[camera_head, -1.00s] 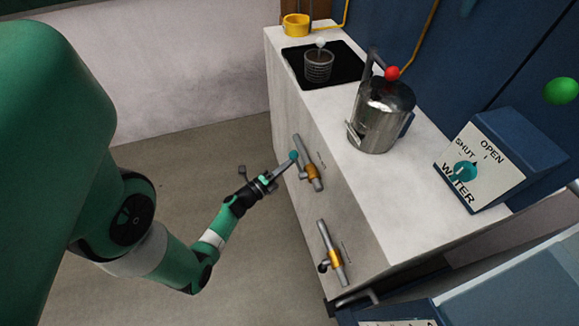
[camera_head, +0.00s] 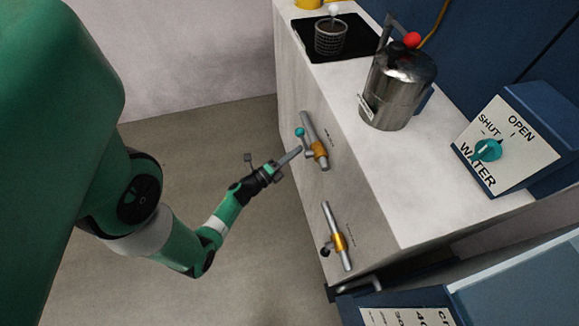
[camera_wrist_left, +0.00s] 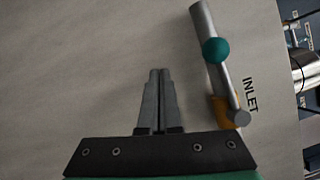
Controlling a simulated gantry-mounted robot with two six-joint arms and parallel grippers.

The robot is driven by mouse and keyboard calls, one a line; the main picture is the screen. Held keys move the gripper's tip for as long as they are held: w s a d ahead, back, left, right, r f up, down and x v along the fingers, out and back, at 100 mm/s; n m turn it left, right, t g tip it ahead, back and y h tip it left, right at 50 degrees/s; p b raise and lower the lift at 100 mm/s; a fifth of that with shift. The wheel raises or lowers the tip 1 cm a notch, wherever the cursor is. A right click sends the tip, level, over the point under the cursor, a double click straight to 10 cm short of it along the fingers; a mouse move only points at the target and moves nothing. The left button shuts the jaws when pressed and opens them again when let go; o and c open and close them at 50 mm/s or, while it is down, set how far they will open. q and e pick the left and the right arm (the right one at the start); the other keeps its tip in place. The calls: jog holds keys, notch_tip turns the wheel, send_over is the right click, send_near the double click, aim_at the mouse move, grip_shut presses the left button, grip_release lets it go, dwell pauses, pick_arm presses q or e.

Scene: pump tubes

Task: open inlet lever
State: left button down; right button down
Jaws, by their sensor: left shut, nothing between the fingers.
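The inlet valve is the upper one on the cabinet's front face, with a grey pipe and an orange body (camera_head: 319,149). Its lever ends in a teal knob (camera_head: 300,132). In the left wrist view the knob (camera_wrist_left: 216,50) lies over the pipe, right of the fingers, beside the printed word INLET (camera_wrist_left: 250,94). The lever appears to run roughly along the pipe. My left gripper (camera_head: 297,151) is just below the knob in the head view. Its fingers (camera_wrist_left: 159,74) are shut together and empty, apart from the knob in the wrist view. My right gripper is not in view.
A second valve (camera_head: 338,241) with a dark knob sits lower on the same face. On the counter stand a metal pot (camera_head: 398,88) with a red knob and a basket (camera_head: 331,37) on a black plate. A water switch box (camera_head: 505,145) is at right. The floor at left is clear.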

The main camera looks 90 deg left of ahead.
pick_arm(q)
jog(key=s+d+f, duration=0.2)
jog(key=s+f, duration=0.1)
jog(key=s, duration=0.5)
jog(key=shift+d, duration=0.2)
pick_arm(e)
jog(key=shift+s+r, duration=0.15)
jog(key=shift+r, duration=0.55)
